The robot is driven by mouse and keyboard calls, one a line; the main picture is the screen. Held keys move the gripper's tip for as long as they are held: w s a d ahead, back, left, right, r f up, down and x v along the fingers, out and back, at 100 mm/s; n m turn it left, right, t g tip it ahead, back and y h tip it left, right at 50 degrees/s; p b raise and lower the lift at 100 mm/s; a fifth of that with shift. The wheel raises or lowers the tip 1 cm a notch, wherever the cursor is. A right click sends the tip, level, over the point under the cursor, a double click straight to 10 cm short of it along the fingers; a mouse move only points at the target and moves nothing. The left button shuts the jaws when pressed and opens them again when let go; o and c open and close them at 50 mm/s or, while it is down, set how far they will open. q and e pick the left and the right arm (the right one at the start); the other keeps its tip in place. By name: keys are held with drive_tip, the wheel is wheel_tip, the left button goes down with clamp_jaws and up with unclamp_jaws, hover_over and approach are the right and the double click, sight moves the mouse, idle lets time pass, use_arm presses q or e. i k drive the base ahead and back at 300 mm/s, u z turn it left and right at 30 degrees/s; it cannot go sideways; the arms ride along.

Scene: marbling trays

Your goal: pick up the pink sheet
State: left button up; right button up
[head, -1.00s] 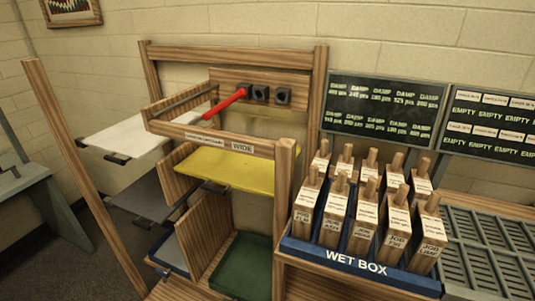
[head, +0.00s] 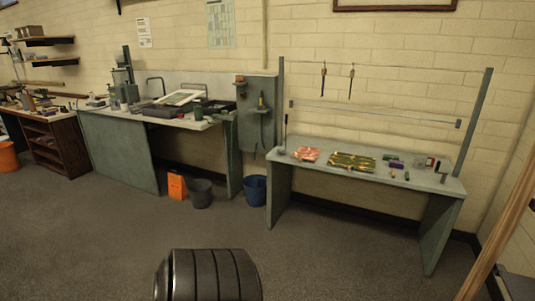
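A small flat piece with an orange-pink and pale pattern (head: 307,154) lies at the left of the grey bench on the right side of the head view. It is the only pinkish flat thing I see, and it is too small to tell if it is the pink sheet. A green and yellow patterned flat piece (head: 351,162) lies to its right on the same bench. Neither of my grippers is in view. A dark ribbed part at the bottom edge seems to be mine.
The grey bench (head: 330,183) has small items at its right end and a rail above. A second bench (head: 125,142) on the left holds a sink area and trays. A blue bucket (head: 255,190), a grey bucket (head: 201,193) and an orange box (head: 177,186) stand between. The floor ahead is clear.

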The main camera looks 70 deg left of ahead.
sight(308, 153)
drive_tip(key=u, duration=2.2)
drive_tip(key=i, duration=1.6)
drive_tip(key=z, duration=0.65)
drive_tip(key=i, duration=1.1)
drive_tip(key=z, duration=0.65)
